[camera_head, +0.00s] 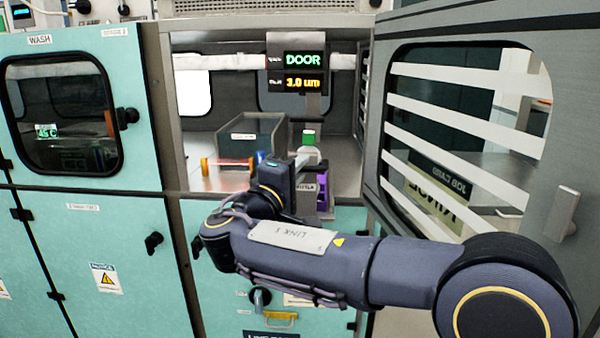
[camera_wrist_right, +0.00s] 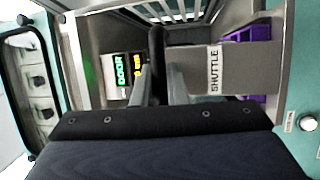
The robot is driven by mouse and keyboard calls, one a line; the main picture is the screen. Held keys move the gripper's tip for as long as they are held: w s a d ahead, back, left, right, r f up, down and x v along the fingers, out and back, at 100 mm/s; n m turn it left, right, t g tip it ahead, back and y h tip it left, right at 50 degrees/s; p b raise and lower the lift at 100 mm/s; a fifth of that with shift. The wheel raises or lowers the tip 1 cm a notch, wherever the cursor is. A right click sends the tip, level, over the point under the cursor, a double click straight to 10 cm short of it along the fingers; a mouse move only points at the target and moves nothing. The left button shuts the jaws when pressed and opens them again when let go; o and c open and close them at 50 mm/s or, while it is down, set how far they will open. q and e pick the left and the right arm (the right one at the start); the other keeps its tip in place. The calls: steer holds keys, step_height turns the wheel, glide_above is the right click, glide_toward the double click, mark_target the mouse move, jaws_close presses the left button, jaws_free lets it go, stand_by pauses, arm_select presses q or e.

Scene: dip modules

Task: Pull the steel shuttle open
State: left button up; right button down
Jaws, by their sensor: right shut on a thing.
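The steel shuttle (camera_wrist_right: 250,68) shows in the right wrist view as a grey steel front with a white SHUTTLE label. In the head view my right gripper (camera_head: 302,163) is at the cabinet's opening, and my arm and wrist hide most of the shuttle. Part of its label (camera_head: 307,188) shows beside the wrist. My left gripper is in neither view.
A glazed door (camera_head: 375,150) stands open at right. A purple part (camera_head: 323,197) is beside the shuttle label. Teal cabinet doors (camera_head: 95,240) with knobs are at left.

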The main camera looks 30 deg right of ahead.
steer(key=shift+s+a+f+b, duration=0.1)
steer(key=shift+s+a+b, duration=0.1)
steer(key=shift+s+a, duration=0.25)
steer(key=shift+s+a+r+b, duration=0.1)
steer(key=shift+s+a+b, duration=0.1)
steer(key=shift+s, duration=0.45)
steer(key=shift+s+a+f+b, duration=0.15)
steer(key=shift+s+a, duration=0.2)
steer(key=shift+s, duration=0.2)
steer(key=c, duration=1.5)
jaws_free()
steer(key=shift+o, duration=0.2)
steer(key=b+v, duration=0.1)
steer(key=v, duration=0.6)
steer(key=shift+s+a, duration=0.2)
steer(key=shift+a, duration=0.15)
